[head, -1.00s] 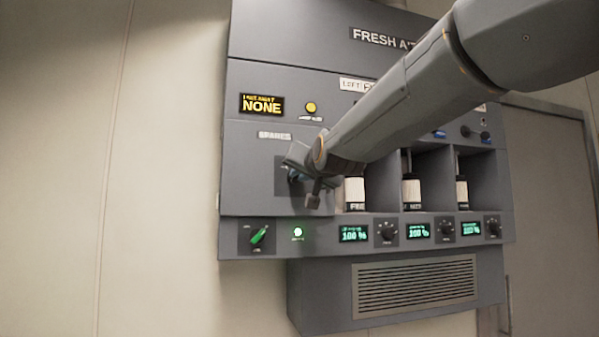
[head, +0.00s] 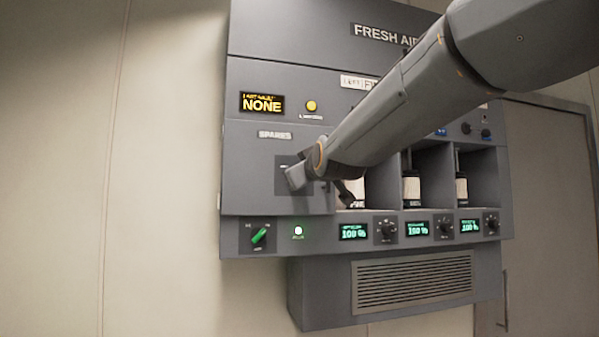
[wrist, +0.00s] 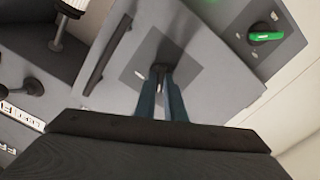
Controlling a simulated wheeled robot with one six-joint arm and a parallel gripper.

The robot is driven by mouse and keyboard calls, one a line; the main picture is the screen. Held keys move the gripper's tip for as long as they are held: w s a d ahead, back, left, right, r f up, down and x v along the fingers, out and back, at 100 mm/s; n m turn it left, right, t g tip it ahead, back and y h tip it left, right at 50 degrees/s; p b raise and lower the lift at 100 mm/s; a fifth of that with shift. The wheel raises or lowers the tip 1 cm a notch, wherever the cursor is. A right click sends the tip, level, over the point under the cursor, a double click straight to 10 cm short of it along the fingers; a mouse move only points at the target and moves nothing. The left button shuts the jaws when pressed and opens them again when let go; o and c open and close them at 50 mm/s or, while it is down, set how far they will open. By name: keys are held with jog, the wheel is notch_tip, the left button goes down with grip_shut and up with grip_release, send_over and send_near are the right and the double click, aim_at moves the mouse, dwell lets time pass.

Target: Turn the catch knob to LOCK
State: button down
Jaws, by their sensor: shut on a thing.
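The catch knob (wrist: 159,70) is a small dark knob on a dark square plate (wrist: 128,72) in the SPARES door (head: 250,160). My gripper (wrist: 160,78) is shut on the knob, with one blue-grey finger on each side of it in the wrist view. In the head view my gripper (head: 295,175) is at the door's plate and hides the knob. Small pale marks show on the plate and beside it, but they are too blurred to read, so I cannot tell which mark the knob points at. The door looks shut.
A dark bar handle (wrist: 108,55) is on the door beside the plate. A green selector knob (head: 259,236) sits below the door. Open bays with pale bottles (head: 411,188) are to the right, above displays and small dials (head: 386,230). The wall at left is clear.

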jog(key=shift+r+n, duration=0.1)
jog(key=shift+n, duration=1.4)
jog(key=c, duration=1.8)
grip_release()
jog(key=shift+a, duration=0.1)
jog(key=shift+c, duration=0.2)
jog(key=b+v, duration=0.2)
jog(key=v, duration=0.6)
